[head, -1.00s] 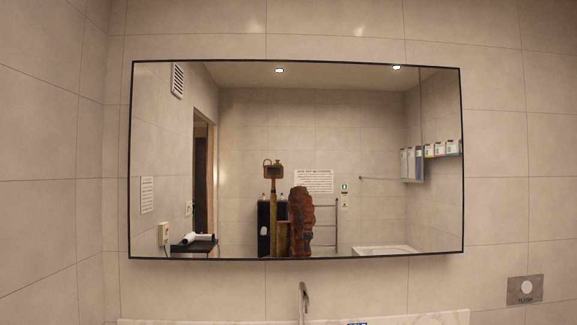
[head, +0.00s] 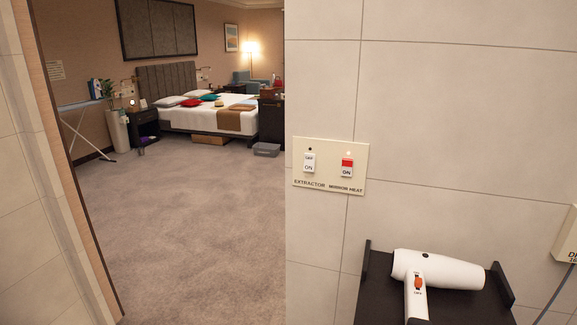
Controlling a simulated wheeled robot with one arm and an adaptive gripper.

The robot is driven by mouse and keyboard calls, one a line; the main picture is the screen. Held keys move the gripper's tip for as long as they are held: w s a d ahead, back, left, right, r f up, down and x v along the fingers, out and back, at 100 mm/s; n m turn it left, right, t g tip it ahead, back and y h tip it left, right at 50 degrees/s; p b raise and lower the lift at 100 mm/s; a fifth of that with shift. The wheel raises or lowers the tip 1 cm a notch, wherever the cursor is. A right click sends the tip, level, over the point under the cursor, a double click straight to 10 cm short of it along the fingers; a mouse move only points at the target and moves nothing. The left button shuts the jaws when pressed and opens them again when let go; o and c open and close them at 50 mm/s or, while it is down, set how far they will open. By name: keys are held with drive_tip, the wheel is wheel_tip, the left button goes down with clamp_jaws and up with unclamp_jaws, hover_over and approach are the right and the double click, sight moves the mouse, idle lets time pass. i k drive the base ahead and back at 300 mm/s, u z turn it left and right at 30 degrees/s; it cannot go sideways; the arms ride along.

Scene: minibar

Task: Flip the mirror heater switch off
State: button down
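The mirror heat switch (head: 347,168) is on the right of a cream wall plate (head: 329,183) in the head view. It is a rocker with a red upper part and the word ON on its white lower part. A small light above it looks lit. The label below reads MIRROR HEAT. The extractor switch (head: 309,163) is to its left, white, marked OFF above and ON below, with a dark light above it. My gripper is not in view.
A white hair dryer (head: 438,270) lies on a black shelf (head: 372,290) below and right of the plate. A doorway on the left opens to a carpeted bedroom (head: 200,210) with a bed (head: 210,112). The carpet by the doorway is clear.

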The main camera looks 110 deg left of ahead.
sight(347, 168)
drive_tip(key=u, duration=3.35)
drive_tip(key=k, duration=0.65)
drive_tip(key=u, duration=0.65)
drive_tip(key=i, duration=1.2)
drive_tip(key=u, duration=0.15)
